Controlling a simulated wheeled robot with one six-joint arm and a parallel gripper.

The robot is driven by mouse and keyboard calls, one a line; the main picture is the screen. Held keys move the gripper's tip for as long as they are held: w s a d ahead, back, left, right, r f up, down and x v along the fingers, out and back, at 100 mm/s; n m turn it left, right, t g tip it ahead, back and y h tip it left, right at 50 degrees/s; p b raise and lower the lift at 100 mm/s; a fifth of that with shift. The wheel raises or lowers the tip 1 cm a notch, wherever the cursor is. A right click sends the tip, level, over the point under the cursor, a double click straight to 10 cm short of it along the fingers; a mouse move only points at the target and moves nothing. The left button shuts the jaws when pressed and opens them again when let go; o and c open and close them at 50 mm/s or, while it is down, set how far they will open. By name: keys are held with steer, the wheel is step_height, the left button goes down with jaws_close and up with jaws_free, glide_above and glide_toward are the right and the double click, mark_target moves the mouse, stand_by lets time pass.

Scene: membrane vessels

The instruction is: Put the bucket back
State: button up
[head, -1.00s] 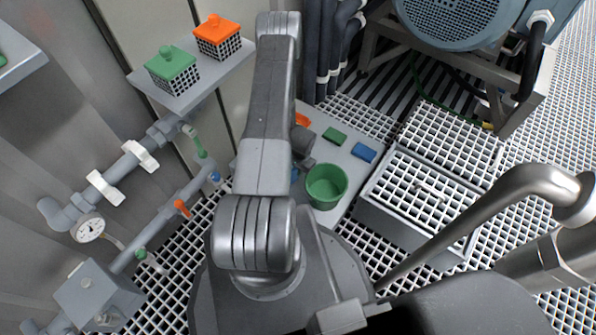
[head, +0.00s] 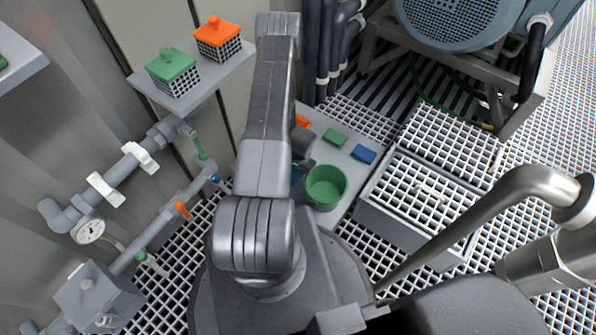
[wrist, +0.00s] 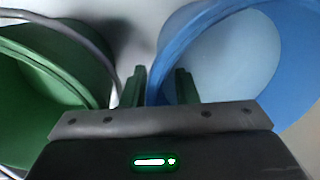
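A green bucket (head: 327,186) stands open on a pale board beside my arm. It also shows at the left of the wrist view (wrist: 50,75), with a grey handle along its rim. A blue bucket (wrist: 235,55) fills the right of the wrist view. In the head view my arm hides nearly all of it. My gripper (wrist: 160,75) has its two dark green fingers apart. The blue bucket's near rim lies between them, with the right finger against the inside of the bucket in the picture. I cannot tell whether the fingers touch the wall.
A green block (head: 335,137), a blue block (head: 363,154) and an orange piece (head: 302,121) lie on the pale board (head: 345,165). A grated box (head: 415,205) stands to its right. Pipes with valves (head: 130,165) run at left, below a shelf (head: 190,95) with lidded baskets.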

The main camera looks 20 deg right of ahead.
step_height(320, 180, up, 11)
steer(key=p, duration=0.2)
steer(key=shift+s+d+r+p, duration=0.2)
steer(key=shift+s+d+p, duration=0.15)
steer(key=f+b, duration=0.1)
steer(key=f, duration=0.3)
steer(key=f+b, duration=0.1)
steer(key=f, duration=0.3)
steer(key=f+b, duration=0.1)
steer(key=f, duration=0.3)
steer(key=shift+w+a+f+b, duration=0.2)
steer(key=shift+w+a+b, duration=0.15)
steer(key=shift+w, duration=0.05)
steer(key=shift+r+p, duration=0.65)
steer(key=shift+r, duration=1)
